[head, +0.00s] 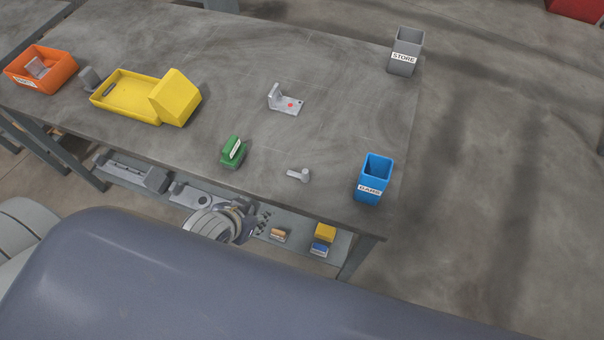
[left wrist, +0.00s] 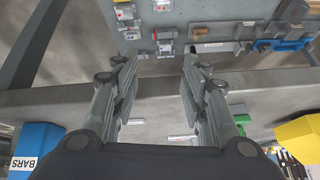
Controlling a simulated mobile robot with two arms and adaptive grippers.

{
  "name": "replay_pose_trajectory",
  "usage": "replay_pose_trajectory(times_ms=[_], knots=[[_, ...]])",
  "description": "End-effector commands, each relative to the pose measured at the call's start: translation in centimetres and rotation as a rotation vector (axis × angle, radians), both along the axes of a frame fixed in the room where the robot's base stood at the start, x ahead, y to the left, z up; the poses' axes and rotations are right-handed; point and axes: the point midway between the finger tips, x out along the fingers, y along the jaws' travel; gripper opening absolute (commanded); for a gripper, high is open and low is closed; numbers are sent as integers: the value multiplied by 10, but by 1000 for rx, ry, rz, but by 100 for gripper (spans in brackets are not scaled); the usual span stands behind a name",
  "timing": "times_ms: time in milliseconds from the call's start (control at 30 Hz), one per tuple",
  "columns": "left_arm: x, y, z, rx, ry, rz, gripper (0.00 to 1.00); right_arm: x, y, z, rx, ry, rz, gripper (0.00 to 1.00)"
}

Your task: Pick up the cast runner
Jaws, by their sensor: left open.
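The cast runner, as far as I can tell, is a small grey piece (head: 299,175) with a thick round end. It lies on the table near its front edge, between a green block and a blue bin. In the left wrist view a light piece (left wrist: 135,121) beside the left finger seems to be it, partly hidden. My left gripper (head: 262,222) is open and empty, in front of the table edge and apart from the runner; its two fingers (left wrist: 160,105) show spread in the left wrist view. My right gripper is not in view.
The blue bin (head: 370,188) labelled BARS stands right of the runner, the green block (head: 232,154) left. A grey bracket (head: 287,101) lies behind. A yellow tray (head: 125,98), orange bin (head: 40,82) and grey STORE bin (head: 405,60) stand farther off. A lower shelf (head: 300,240) holds small items.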

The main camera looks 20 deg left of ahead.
Motion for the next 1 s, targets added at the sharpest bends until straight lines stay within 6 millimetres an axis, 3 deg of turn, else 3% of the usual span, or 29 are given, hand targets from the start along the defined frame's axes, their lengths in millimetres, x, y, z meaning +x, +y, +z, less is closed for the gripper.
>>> replay_pose_trajectory(times_ms=[67,133,400,600,833,1000], knots=[[7,0,28,-2,-78,-13,41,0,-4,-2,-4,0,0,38],[17,-1,35,-13,-147,-28,41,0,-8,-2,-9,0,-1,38],[45,-14,47,-83,-371,-116,41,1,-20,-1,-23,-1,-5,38],[50,-31,56,-185,-515,-229,41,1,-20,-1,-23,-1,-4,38],[47,-45,62,-267,-586,-304,41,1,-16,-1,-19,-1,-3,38],[62,-53,58,-274,-595,-309,41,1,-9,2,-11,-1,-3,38]])
